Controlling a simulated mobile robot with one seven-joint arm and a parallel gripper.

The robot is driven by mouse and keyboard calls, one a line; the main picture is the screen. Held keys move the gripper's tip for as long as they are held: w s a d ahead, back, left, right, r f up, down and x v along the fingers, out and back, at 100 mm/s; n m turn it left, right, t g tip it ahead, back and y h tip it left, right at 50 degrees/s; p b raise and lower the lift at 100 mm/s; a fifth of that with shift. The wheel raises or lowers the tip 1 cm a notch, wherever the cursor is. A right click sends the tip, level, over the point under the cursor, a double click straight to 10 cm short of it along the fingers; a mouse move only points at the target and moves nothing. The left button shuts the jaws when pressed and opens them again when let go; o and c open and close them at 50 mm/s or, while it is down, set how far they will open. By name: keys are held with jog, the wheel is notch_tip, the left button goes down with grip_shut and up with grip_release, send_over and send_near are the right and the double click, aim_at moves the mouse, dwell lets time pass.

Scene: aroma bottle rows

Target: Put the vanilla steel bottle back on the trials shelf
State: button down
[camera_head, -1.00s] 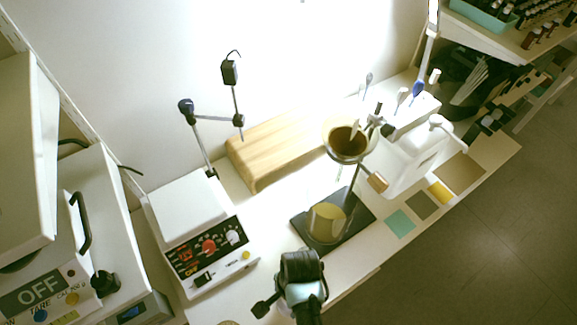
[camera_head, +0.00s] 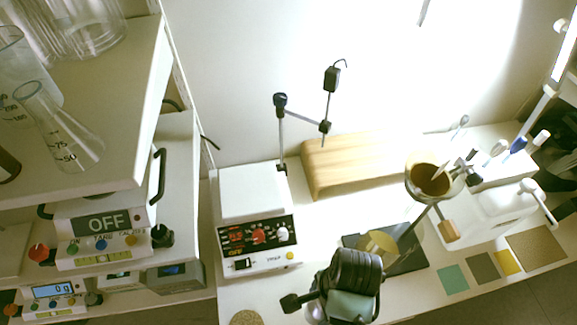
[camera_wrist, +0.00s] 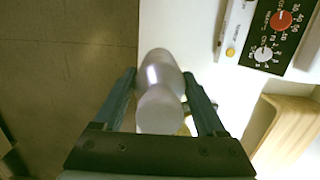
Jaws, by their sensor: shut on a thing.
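In the wrist view, a pale silvery metal bottle (camera_wrist: 160,78) with a rounded shape lies between the fingers of my gripper (camera_wrist: 159,92). My gripper is shut on it, one dark finger on each side. Bare floor shows to the left of the bottle, and the white bench edge to its right. No label on the bottle can be read. In the head view, my arm is at the bottom centre, and it hides the gripper and the bottle. No shelf in view is marked as the trials shelf.
A white shelf (camera_head: 128,150) with glass flasks (camera_head: 60,130) stands at upper left, above balances. A hotplate (camera_head: 256,240), a wooden block (camera_head: 350,165) and a funnel stand with a brown-filled funnel (camera_head: 430,178) occupy the bench. Coloured squares (camera_head: 452,278) lie at its front edge.

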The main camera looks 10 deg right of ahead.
jog(key=w+a+r+n, duration=0.2)
jog(key=w+a+n, duration=0.2)
jog(key=n, duration=0.4)
jog(key=w+a+r+n+g+h, duration=0.1)
jog(key=w+a+n, duration=0.3)
jog(key=n, duration=0.5)
jog(key=shift+w+a+r+n, duration=0.3)
jog(key=shift+w+a+r, duration=0.1)
jog(key=shift+a, duration=0.15)
jog(key=shift+s+a, duration=0.1)
jog(key=shift+a, duration=0.1)
